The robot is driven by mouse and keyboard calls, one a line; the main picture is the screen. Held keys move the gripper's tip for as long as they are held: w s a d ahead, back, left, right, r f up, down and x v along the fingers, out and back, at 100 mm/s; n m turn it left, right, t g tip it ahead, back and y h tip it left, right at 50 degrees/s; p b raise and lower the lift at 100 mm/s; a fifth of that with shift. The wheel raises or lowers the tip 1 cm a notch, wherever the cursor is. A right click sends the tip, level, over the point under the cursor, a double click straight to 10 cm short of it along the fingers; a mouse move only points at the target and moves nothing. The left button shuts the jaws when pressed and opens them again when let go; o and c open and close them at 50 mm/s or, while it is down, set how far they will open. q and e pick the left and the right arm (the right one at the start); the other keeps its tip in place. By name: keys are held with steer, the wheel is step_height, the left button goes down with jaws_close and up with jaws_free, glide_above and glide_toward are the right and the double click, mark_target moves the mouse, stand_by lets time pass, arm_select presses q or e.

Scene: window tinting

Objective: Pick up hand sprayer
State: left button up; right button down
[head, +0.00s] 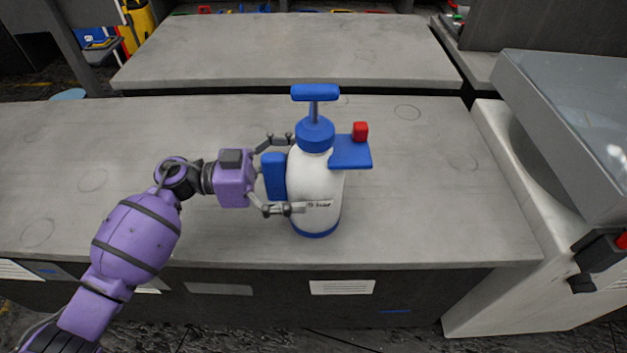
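The hand sprayer (314,180) stands upright on the grey table. It has a white bottle, a blue collar, a blue T-shaped pump handle on top, a blue nozzle part with a red piece at its right, and a blue block at its left. My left gripper (290,173) reaches it from the left, with one finger towards the far side of the bottle and one across its near side. The far fingertip is hidden behind the sprayer. Whether the fingers press on the bottle is unclear. I do not make out my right gripper.
The grey table (420,215) is otherwise clear around the sprayer. At the right stands a large grey and white unit (555,125), with a dark part with red (600,258) at the picture's edge.

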arm_select(q)
steer(key=shift+d, duration=0.6)
steer(key=c, duration=1.6)
steer(key=shift+r, duration=0.1)
